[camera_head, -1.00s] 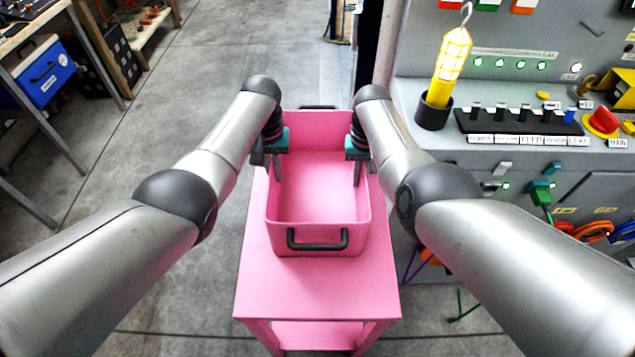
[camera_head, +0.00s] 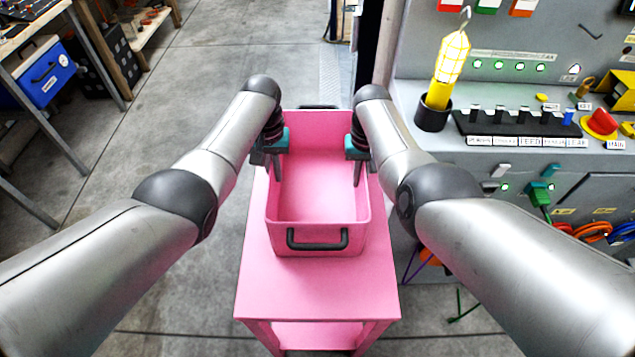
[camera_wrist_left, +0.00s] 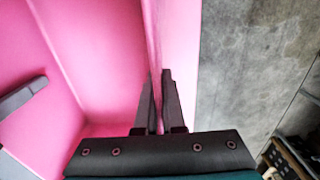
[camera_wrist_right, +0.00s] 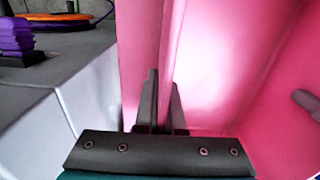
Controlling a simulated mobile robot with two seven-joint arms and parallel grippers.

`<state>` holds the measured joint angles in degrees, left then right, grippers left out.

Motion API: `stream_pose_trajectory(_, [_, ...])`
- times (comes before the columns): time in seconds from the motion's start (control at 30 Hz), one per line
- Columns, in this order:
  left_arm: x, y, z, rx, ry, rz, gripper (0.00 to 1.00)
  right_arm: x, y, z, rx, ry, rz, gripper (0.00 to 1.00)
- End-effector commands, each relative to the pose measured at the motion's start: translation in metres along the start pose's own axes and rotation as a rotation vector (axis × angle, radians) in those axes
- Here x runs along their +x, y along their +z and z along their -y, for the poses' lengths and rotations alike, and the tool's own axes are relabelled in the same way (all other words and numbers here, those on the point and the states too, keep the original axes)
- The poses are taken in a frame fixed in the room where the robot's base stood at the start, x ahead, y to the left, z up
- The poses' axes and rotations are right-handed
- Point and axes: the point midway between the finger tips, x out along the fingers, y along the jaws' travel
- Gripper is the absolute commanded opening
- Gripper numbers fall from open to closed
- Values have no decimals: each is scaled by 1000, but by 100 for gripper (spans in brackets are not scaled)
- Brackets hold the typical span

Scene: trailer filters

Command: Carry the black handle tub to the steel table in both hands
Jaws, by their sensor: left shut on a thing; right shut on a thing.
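The tub (camera_head: 318,190) is pink with black handles, and it sits on a pink stand (camera_head: 318,290) in the head view. One black handle (camera_head: 318,240) is on its near wall and another (camera_head: 318,107) shows at the far end. My left gripper (camera_head: 275,178) is shut on the tub's left wall, with one finger inside and one outside, as the left wrist view (camera_wrist_left: 158,85) shows. My right gripper (camera_head: 358,178) is shut on the right wall in the same way, seen in the right wrist view (camera_wrist_right: 160,85). The tub looks empty.
A grey control bench (camera_head: 480,150) with a yellow lamp (camera_head: 447,70), switches and cables stands close on the right. A metal-legged table (camera_head: 35,110) with a blue box (camera_head: 45,75) is at the left. Concrete floor (camera_head: 215,60) lies open ahead and left.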

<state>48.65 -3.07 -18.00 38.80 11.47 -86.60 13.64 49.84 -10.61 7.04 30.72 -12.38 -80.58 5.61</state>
Motion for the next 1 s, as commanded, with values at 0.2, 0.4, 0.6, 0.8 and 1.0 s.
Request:
stream_pose_trajectory(0.2, [-20, -1, 0, 0, -1, -2, 0, -20, -1, 0, 0, 0, -2, 0])
stream_pose_trajectory(0.4, [-36, -1, 0, 0, -1, -2, 0, -37, -1, 0, 0, 0, -2, 0])
stream_pose_trajectory(0.6, [-44, -1, 0, 0, -1, -2, 0, -44, -1, 0, 0, 0, -2, 0])
stream_pose_trajectory(0.8, [-44, -1, 0, 0, -1, -2, 0, -44, -1, 0, 0, 0, -2, 0])
stream_pose_trajectory(1.0, [-44, -1, 0, 0, -1, -2, 0, -44, -1, 0, 0, 1, -2, 0])
